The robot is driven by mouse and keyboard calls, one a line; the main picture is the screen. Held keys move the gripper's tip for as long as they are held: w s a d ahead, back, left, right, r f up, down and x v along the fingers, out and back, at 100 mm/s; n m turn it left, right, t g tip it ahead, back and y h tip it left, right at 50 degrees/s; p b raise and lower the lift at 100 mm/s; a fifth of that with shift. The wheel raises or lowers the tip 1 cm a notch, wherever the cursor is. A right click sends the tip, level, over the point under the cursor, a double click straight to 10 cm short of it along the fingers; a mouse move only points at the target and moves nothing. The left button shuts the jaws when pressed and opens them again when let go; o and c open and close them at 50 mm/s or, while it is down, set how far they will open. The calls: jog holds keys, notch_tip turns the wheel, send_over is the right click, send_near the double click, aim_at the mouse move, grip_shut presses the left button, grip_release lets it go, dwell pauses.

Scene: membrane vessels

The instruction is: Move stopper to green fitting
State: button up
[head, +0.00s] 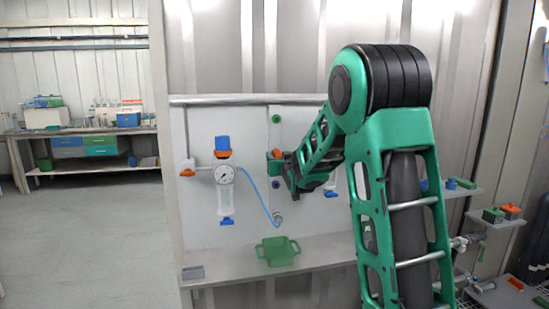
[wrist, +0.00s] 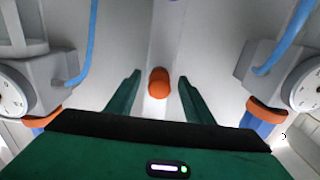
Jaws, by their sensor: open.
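The orange stopper (head: 277,153) sits on the white wall panel, midway between the green fitting (head: 276,118) above it and a purple fitting (head: 276,185) below it. In the wrist view the stopper (wrist: 158,83) shows end-on between my two green fingers. My gripper (wrist: 159,77) is open, with a finger on each side of the stopper and a visible gap to both. In the head view my gripper (head: 279,166) is at the panel by the stopper, partly hidden by my forearm. The green fitting is out of the wrist view.
A gauge (head: 223,174) with a blue hose (head: 262,197) is left of the stopper; a second gauge (wrist: 307,92) shows in the wrist view. The panel around the green fitting looks clear.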

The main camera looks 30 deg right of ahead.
dwell(0.6)
grip_shut()
jog(key=shift+v, duration=2.95)
